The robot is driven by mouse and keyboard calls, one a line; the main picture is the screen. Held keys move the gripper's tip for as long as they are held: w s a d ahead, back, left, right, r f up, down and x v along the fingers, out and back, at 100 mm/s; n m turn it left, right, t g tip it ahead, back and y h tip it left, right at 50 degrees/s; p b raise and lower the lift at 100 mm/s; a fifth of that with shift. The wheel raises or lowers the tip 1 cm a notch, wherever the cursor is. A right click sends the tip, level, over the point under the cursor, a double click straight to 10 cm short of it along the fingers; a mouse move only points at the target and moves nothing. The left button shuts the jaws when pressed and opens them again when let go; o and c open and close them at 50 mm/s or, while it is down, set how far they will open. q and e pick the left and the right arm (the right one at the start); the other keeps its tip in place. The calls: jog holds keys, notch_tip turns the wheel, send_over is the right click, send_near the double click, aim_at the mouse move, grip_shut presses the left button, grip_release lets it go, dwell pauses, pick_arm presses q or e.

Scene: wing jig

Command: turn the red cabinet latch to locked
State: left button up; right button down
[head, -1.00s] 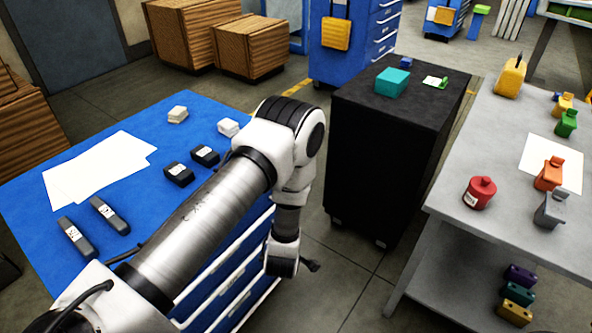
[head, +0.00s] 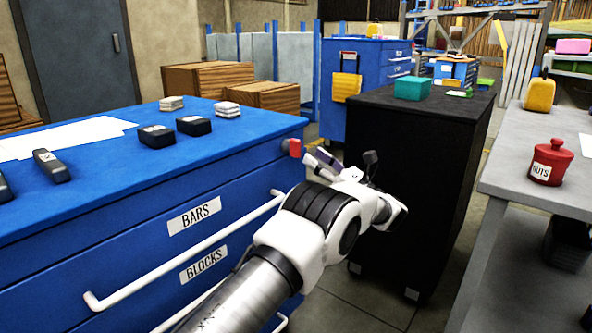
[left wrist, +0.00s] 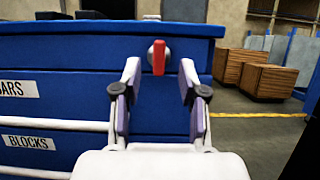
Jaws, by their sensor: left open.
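The red latch (head: 295,148) sits at the upper right corner of the blue cabinet's (head: 200,185) drawer front. In the left wrist view the red latch (left wrist: 159,57) hangs vertically from a round grey mount, just below the cabinet's top edge. My left gripper (head: 316,160) is open and empty, just right of the latch in the head view. In the left wrist view my left gripper (left wrist: 158,85) has its two fingers spread, with the latch beyond and between the tips, apart from both. My right gripper is not in view.
The cabinet has long white drawer handles (head: 190,258) below the latch. A black cabinet (head: 420,190) stands close at the right of my left gripper. A grey workbench with a red pot (head: 551,162) is farther right. Floor shows between.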

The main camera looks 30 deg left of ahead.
aim_at(300, 145)
pick_arm(q)
jog(key=b+x, duration=0.1)
jog(key=x, duration=0.6)
jog(key=shift+a+r, duration=0.2)
jog(key=shift+a, duration=0.1)
grip_shut()
